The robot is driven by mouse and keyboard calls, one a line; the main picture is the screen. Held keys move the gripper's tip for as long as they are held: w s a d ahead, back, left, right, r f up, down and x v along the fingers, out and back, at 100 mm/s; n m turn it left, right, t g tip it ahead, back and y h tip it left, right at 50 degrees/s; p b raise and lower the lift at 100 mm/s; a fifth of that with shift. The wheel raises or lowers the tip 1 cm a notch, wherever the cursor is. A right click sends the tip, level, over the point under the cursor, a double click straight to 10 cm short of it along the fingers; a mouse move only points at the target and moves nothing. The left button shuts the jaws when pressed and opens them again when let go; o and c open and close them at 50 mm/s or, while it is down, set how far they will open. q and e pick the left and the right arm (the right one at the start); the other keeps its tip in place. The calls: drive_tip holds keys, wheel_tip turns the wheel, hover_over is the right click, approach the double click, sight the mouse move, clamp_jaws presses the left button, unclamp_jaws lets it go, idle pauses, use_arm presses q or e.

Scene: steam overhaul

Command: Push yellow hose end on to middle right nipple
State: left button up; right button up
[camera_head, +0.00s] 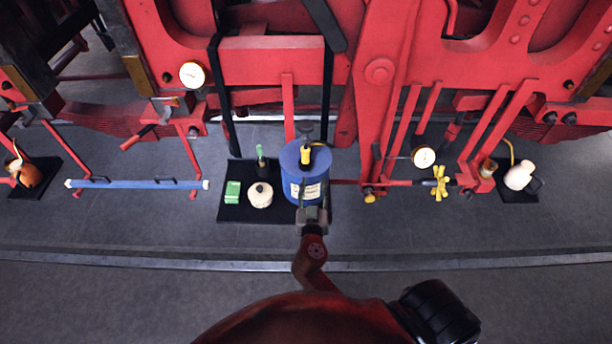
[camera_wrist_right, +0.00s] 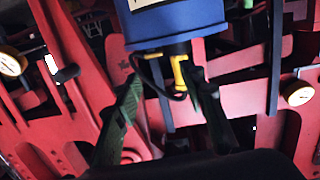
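The yellow hose end (camera_head: 306,155) shows against the blue canister (camera_head: 305,190). In the right wrist view the yellow hose end (camera_wrist_right: 180,74) sits at the canister's dark end, beside a thin black hose. My right gripper (camera_head: 313,215) is in front of the canister. In its wrist view the two dark green fingers (camera_wrist_right: 164,82) are spread, with the hose end between them, nearer the right finger; contact is unclear. A yellow branched fitting (camera_head: 440,183) is on the red frame at right; its separate nipples are too small to tell apart. My left gripper is out of view.
A blue bar (camera_head: 135,184) lies at left. Gauges (camera_head: 192,74) (camera_head: 424,157) and red rods stand near the frame.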

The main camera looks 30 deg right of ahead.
sight(306, 157)
drive_tip(key=shift+t, duration=0.7)
drive_tip(key=w+r, duration=0.1)
drive_tip(key=w, duration=0.1)
drive_tip(key=w+r+p, duration=0.1)
drive_tip(key=w, duration=0.1)
drive_tip(key=w+r+p, duration=0.1)
drive_tip(key=w, duration=0.1)
drive_tip(key=shift+w+d+r, duration=0.1)
drive_tip(key=shift+w+d, duration=0.05)
drive_tip(key=shift+d, duration=0.15)
drive_tip(key=shift+w+d+f+b, duration=0.25)
drive_tip(key=shift+w+d+b, duration=0.35)
drive_tip(key=shift+w, duration=0.2)
drive_tip(key=shift+w+d+r+b, duration=0.1)
drive_tip(key=shift+w+d+b, duration=0.25)
drive_tip(key=shift+w, duration=0.3)
drive_tip(key=shift+c, duration=0.4)
clamp_jaws()
drive_tip(key=shift+r, duration=0.1)
